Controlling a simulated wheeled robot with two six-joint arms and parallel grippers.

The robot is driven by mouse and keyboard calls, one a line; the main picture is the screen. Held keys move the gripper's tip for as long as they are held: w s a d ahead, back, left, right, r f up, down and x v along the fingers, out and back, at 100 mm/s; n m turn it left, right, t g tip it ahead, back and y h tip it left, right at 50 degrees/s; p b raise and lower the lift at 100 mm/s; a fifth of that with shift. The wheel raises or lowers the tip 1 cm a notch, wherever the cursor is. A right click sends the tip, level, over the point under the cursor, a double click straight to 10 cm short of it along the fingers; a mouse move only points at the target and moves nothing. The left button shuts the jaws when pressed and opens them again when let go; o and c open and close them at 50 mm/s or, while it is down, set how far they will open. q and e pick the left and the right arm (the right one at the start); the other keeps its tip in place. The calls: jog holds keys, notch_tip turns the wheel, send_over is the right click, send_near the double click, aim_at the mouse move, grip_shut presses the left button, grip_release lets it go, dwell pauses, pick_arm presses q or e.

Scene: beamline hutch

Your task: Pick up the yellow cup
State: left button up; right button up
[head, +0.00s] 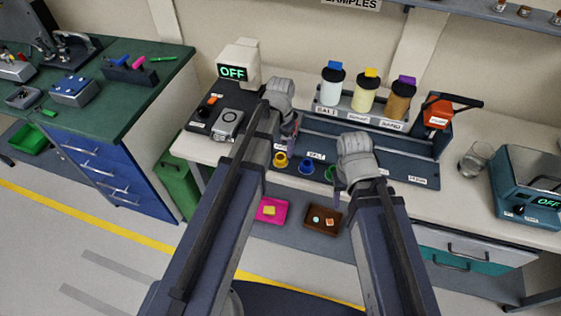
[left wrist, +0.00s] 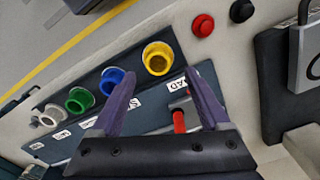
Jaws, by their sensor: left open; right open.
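The yellow cup (head: 280,160) stands at the left end of a row of small cups on the dark rack at the front of the bench. It shows in the left wrist view (left wrist: 158,60) just beyond my left fingertips. My left gripper (head: 285,138) is open and empty, above and behind the cup in the head view. In the left wrist view its fingers (left wrist: 161,80) are apart and the cup appears between and past their tips. My right gripper (head: 340,192) is open, near the green cup (head: 331,173), which it partly hides.
A blue cup (head: 306,167) stands right beside the yellow one; a white cup (left wrist: 51,115) stands at the row's far end. A pink tray (head: 284,210) and a brown tray (head: 338,226) sit below the bench front.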

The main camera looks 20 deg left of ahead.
aim_at(281, 155)
pick_arm(q)
notch_tip(281, 155, down, 5)
jog(key=b, duration=0.4)
jog(key=shift+s+d, duration=0.1)
jog(key=shift+s, duration=0.05)
jog(key=shift+r, duration=0.15)
grip_shut()
